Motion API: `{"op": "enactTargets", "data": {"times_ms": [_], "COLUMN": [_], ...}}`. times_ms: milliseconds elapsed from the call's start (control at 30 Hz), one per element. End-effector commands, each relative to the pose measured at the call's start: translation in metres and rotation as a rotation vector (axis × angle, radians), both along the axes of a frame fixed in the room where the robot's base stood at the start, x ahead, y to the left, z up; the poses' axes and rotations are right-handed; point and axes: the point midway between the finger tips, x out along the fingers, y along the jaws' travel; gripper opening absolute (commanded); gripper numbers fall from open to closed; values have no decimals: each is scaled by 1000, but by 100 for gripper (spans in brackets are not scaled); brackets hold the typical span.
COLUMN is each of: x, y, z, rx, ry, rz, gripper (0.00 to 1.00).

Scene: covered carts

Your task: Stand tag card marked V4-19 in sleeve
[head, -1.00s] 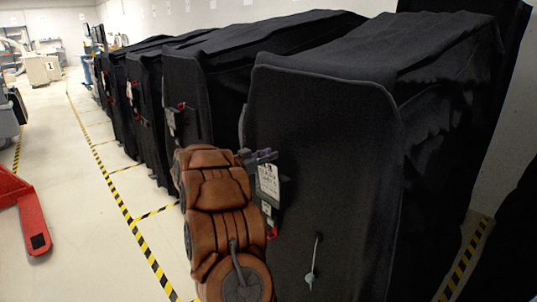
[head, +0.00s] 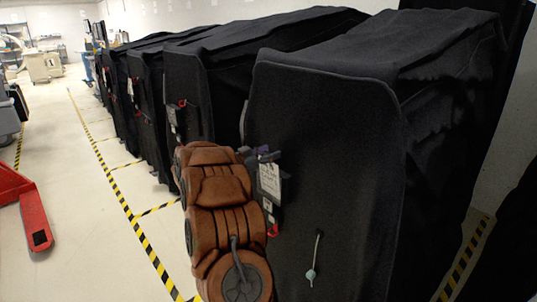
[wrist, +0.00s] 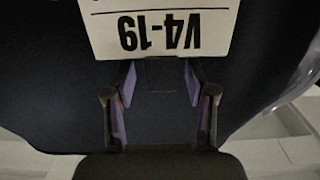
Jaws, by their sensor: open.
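The white tag card marked V4-19 (wrist: 158,28) shows upside down at the top of the wrist view, partly cut off by the frame. In the head view the card (head: 269,180) is upright against the front of the nearest covered cart. A dark holder, apparently the sleeve (head: 285,186), shows beside it; how deep the card sits in it is hidden. My gripper (wrist: 160,82) is open, its two purple-padded fingers apart just above the card's top edge. A dark tab lies between the fingertips. In the head view my gripper (head: 262,154) is at the card's top.
The nearest cart (head: 325,130) has a black fabric cover. A small white tag (head: 267,206) and a red piece hang below the card, and a cord with a pale toggle (head: 311,274) hangs lower right. More covered carts stand behind; a red pallet jack (head: 35,220) is left.

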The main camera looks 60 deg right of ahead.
Motion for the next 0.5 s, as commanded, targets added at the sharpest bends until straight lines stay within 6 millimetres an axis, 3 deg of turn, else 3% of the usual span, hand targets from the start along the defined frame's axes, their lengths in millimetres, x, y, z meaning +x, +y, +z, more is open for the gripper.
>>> {"op": "enactTargets", "data": {"times_ms": [167, 500], "x": [7, 22], "y": [18, 73], "z": [0, 0], "rx": [3, 2], "ry": [-2, -1], "rz": [5, 6], "gripper": [55, 55]}}
